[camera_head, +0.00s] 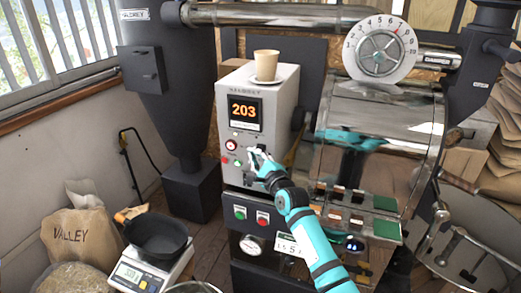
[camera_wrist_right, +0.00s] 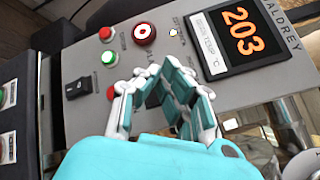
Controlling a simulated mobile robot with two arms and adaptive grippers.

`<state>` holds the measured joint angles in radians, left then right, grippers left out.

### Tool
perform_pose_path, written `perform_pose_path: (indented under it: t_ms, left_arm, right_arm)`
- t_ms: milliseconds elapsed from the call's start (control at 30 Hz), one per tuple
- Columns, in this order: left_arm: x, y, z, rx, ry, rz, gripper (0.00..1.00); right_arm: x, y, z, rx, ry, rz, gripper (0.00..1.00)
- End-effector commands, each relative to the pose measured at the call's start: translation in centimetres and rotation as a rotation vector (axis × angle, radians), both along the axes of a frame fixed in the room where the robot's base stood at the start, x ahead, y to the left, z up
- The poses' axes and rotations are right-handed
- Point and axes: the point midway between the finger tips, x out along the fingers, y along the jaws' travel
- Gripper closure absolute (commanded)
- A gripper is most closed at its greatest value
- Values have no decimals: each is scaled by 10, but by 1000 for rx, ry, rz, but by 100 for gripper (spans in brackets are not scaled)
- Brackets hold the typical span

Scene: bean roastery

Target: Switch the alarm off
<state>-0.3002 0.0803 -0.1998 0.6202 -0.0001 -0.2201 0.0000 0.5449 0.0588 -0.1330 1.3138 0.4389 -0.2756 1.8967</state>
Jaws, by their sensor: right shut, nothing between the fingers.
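The control box (camera_head: 283,95) has an orange display (camera_head: 244,113) reading 203, which also shows in the wrist view (camera_wrist_right: 240,32). Below the display, a round red button with a pale ring (camera_head: 231,146) shows on the panel, and in the wrist view (camera_wrist_right: 144,34) too. Small lettering that seems to start "ALA" is partly covered by my fingertips. A dark part (camera_wrist_right: 153,98) shows between my fingers; I cannot tell what it is. My right gripper (camera_head: 257,156) is shut and empty, its fingertips (camera_wrist_right: 152,70) close to the panel; contact cannot be told. My left gripper is out of view.
A black rotary knob (camera_wrist_right: 78,88), a green button (camera_wrist_right: 109,57) and red ones sit beside my fingers. A paper cup (camera_head: 266,64) stands on the box. The roaster drum (camera_head: 380,110) is right of my arm. A scale (camera_head: 135,272) with a black pan stands left.

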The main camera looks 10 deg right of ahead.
Motion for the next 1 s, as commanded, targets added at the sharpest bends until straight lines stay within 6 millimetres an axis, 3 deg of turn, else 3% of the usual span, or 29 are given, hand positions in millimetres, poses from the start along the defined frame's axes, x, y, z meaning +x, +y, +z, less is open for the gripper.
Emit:
perform_pose_path:
  t_ms: [1000]
  left_arm:
    - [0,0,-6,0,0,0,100]
  right_arm:
    - [8,-6,1,0,0,0,100]
